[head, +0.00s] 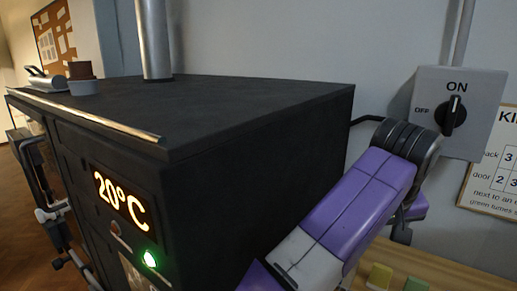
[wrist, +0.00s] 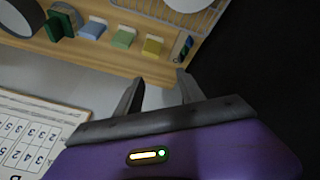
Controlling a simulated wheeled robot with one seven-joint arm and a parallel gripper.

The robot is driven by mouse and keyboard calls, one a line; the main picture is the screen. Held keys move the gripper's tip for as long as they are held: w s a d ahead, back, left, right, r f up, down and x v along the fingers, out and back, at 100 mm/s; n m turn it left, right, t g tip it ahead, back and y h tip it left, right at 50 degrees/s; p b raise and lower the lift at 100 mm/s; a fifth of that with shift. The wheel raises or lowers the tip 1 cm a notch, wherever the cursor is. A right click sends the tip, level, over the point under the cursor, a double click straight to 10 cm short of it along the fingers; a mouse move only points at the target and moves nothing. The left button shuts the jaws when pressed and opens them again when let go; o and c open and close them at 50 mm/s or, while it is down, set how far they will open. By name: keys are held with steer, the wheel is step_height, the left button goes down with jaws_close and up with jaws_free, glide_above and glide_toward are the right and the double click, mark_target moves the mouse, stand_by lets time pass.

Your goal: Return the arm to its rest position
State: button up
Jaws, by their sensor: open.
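My purple arm (head: 360,200) reaches up across the right of the head view, bent at a dark joint just below the wall switch. My gripper (wrist: 158,84) shows in the wrist view with its two dark fingers apart and nothing between them. It points toward a wooden surface with small coloured blocks and is apart from them. In the head view the gripper's fingers are hidden behind the arm.
A black kiln (head: 230,110) with a 20°C display and a green light stands close left of my arm. A grey switch box (head: 460,95), knob upright toward ON, is on the wall. A wooden table (head: 450,275) bears blocks. A printed chart (wrist: 30,135) shows.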

steer(key=w+d+r+m+t+h, duration=0.1)
steer(key=w+d+r+t+h, duration=0.2)
steer(key=d+r+t+h, duration=0.7)
steer(key=s+a+f+n+t+y, duration=0.4)
steer(key=s+a+f+y, duration=0.2)
steer(key=s+a+y, duration=0.15)
steer(key=s+a+f+n+t+y, duration=0.3)
steer(key=s+a+f+y, duration=0.3)
steer(key=s, duration=0.3)
steer(key=s+a+f+m+g, duration=0.1)
steer(key=s+f+g, duration=0.1)
steer(key=s+f, duration=0.3)
steer(key=s+f+m+g, duration=0.2)
steer(key=s+f, duration=0.3)
steer(key=s, duration=0.9)
steer(key=s+a+f+m+g, duration=0.1)
steer(key=s+f+m+g, duration=0.1)
steer(key=s+f, duration=0.3)
steer(key=s, duration=0.4)
steer(key=shift+s+a+h, duration=0.25)
steer(key=shift+a+h, duration=0.05)
steer(key=shift+h, duration=0.05)
